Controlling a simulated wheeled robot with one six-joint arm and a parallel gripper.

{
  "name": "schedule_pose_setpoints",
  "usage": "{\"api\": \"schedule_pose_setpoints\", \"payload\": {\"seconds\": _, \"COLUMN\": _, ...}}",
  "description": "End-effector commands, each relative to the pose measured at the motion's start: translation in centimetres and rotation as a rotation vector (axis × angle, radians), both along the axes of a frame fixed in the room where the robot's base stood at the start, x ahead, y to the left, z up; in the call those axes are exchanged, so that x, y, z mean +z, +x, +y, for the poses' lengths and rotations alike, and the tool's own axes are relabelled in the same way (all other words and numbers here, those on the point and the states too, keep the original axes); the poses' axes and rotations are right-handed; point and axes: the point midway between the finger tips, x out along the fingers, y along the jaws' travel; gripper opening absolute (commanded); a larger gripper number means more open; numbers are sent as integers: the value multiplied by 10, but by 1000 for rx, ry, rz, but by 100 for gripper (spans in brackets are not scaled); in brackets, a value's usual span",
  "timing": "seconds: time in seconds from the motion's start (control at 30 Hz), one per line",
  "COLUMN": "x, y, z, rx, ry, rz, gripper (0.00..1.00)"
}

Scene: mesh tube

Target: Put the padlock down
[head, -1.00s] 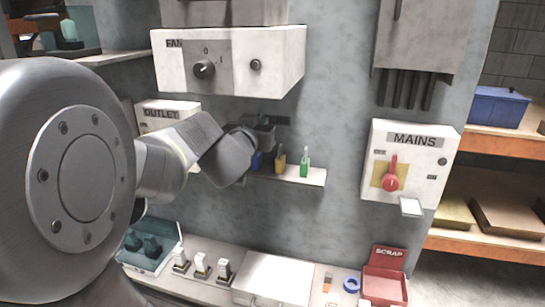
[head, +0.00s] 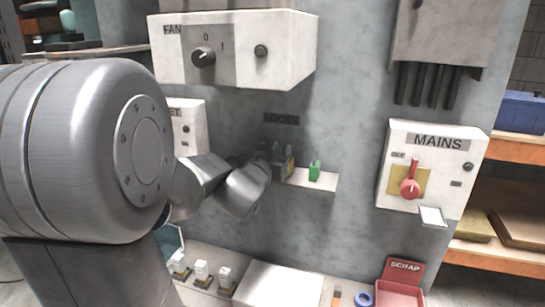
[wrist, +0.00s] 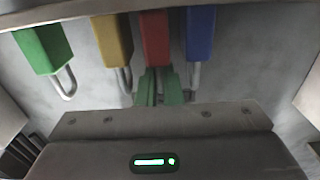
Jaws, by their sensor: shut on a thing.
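My gripper (wrist: 160,86) is shut on the red padlock (wrist: 155,38) in the wrist view, with its fingers at the shackle end. In that upside-down view the red padlock is in a row with a green padlock (wrist: 43,48), a yellow padlock (wrist: 112,40) and a blue padlock (wrist: 199,34), at the shelf edge (wrist: 120,8). In the head view my gripper (head: 270,158) is at the left part of the lock shelf (head: 318,182), where the yellow padlock (head: 290,164) and green padlock (head: 314,172) show. The red padlock is hidden there. I cannot tell if it touches the shelf.
A LOCKS label (head: 282,118) is on the wall above the shelf. The FAN box (head: 285,45) juts out above, and the MAINS box (head: 425,190) is to the right. A red SCRAP bin (head: 400,293) stands below on the bench.

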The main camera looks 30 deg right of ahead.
Motion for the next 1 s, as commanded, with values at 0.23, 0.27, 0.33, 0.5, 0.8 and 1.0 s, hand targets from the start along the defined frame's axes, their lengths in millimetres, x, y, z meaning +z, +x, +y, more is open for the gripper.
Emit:
{"api": "schedule_pose_setpoints", "payload": {"seconds": 0.23, "x": -1, "y": 0, "z": 0, "rx": 0, "ry": 0, "rz": -1, "gripper": 0}}
{"api": "schedule_pose_setpoints", "payload": {"seconds": 0.27, "x": -1, "y": 0, "z": 0, "rx": 0, "ry": 0, "rz": -1, "gripper": 0}}
{"api": "schedule_pose_setpoints", "payload": {"seconds": 0.33, "x": -4, "y": 0, "z": 0, "rx": 0, "ry": 0, "rz": -1, "gripper": 0}}
{"api": "schedule_pose_setpoints", "payload": {"seconds": 0.5, "x": -4, "y": 0, "z": 0, "rx": 0, "ry": 0, "rz": -1, "gripper": 15}}
{"api": "schedule_pose_setpoints", "payload": {"seconds": 0.8, "x": 0, "y": 0, "z": 0, "rx": 0, "ry": 0, "rz": -1, "gripper": 15}}
{"api": "schedule_pose_setpoints", "payload": {"seconds": 1.0, "x": 0, "y": -15, "z": 18, "rx": 1, "ry": -1, "rz": -3, "gripper": 15}}
